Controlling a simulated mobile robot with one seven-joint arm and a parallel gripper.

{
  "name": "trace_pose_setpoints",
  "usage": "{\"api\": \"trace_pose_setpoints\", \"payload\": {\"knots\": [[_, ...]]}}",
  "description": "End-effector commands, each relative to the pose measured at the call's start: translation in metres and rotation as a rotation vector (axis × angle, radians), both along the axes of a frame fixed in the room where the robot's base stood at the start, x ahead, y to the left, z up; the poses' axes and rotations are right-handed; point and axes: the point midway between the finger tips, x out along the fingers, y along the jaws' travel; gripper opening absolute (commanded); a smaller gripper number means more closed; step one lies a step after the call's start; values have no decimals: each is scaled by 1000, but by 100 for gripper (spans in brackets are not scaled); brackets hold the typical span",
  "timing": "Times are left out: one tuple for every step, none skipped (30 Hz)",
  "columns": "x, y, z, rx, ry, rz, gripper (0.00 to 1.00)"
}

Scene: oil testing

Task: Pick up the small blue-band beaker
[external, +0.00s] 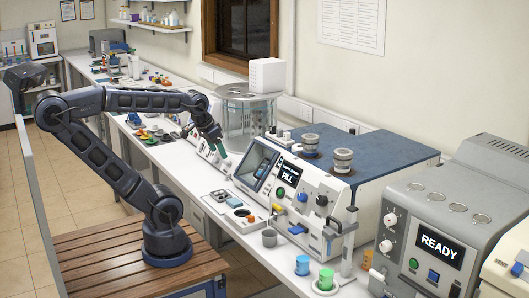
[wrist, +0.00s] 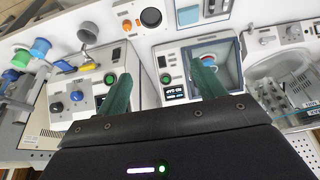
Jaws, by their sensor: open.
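A small blue-band beaker (external: 302,265) stands on the white bench near its front edge, left of a similar green one (external: 326,279). In the wrist view the blue beaker (wrist: 20,59) is at the far left edge, beside the green one (wrist: 41,46). My gripper (external: 220,162) is above the bench by the machine reading FILL, well to the left of and beyond the beaker. In the wrist view my gripper's green fingers (wrist: 160,78) are spread apart with nothing between them.
A grey cup (external: 269,238) stands near the blue beaker. The FILL machine (external: 307,206) with knobs and a lever rises behind the beakers. A grey READY machine (external: 440,240) stands to the right. Small trays (external: 224,197) lie along the bench's front, left of the cup.

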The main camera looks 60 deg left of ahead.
Motion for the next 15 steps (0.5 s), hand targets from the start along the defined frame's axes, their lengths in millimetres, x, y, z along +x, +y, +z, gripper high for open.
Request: {"api": "trace_pose_setpoints", "payload": {"knots": [[0,0,0,0,0,0,69],[0,0,0,0,0,0,69],[0,0,0,0,0,0,69],[0,0,1,0,-1,0,69],[0,0,2,0,-1,0,69],[1,0,6,0,-2,0,69],[1,0,10,0,-3,0,69],[1,0,15,0,-4,0,69],[1,0,24,0,-5,0,69],[1,0,32,0,-5,0,69],[1,0,38,0,-5,0,69],[1,0,50,0,-5,0,69],[1,-1,55,1,-4,-4,69],[5,-5,53,1,1,-19,69],[9,-9,53,2,2,-35,69]]}}
